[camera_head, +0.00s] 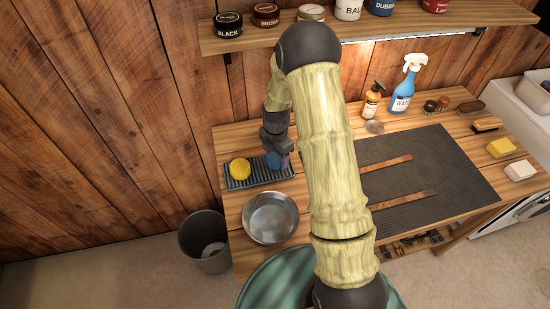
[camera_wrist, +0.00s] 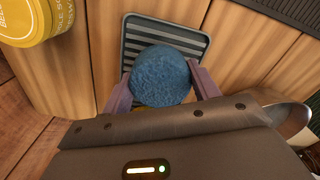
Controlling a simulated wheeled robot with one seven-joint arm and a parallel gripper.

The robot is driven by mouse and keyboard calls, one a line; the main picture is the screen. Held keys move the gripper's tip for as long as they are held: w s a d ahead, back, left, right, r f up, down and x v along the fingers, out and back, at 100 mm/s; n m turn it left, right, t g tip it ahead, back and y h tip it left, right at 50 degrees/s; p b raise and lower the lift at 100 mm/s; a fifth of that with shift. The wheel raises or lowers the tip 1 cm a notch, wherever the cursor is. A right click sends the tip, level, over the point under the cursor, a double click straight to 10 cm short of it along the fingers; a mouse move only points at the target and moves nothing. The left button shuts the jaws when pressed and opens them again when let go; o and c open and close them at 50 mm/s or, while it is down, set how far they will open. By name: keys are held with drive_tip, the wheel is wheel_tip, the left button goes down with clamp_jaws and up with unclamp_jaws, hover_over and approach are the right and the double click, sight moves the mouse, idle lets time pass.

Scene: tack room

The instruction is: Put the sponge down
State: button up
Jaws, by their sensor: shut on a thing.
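A blue round sponge (camera_wrist: 160,76) sits between the two purple fingers of my gripper (camera_wrist: 163,88) in the wrist view. The gripper is shut on it. Behind the sponge is a dark ridged tray (camera_wrist: 137,40); I cannot tell whether they touch. In the head view the tray (camera_head: 240,183) lies at the bench's left end. The sponge (camera_head: 273,161) shows there as a blue patch over the tray's right part, partly hidden by my gripper (camera_head: 278,157).
A yellow round item (camera_head: 240,168) is at the tray's left end; a yellow tin (camera_wrist: 30,20) shows in the wrist view. A metal bowl (camera_head: 270,218) stands in front of the tray. A dark mat (camera_head: 430,170) with straps lies right. A shelf (camera_head: 270,38) overhangs the back.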

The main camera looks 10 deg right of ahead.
sight(276, 155)
drive_tip(key=shift+f, duration=0.75)
drive_tip(key=shift+f, duration=0.2)
drive_tip(key=o, duration=0.9)
drive_tip(key=shift+a, duration=0.1)
drive_tip(key=shift+o, duration=0.2)
drive_tip(key=shift+r, duration=0.1)
wheel_tip(276, 155, up, 12)
drive_tip(key=shift+r+b, duration=0.15)
drive_tip(key=shift+b, duration=0.85)
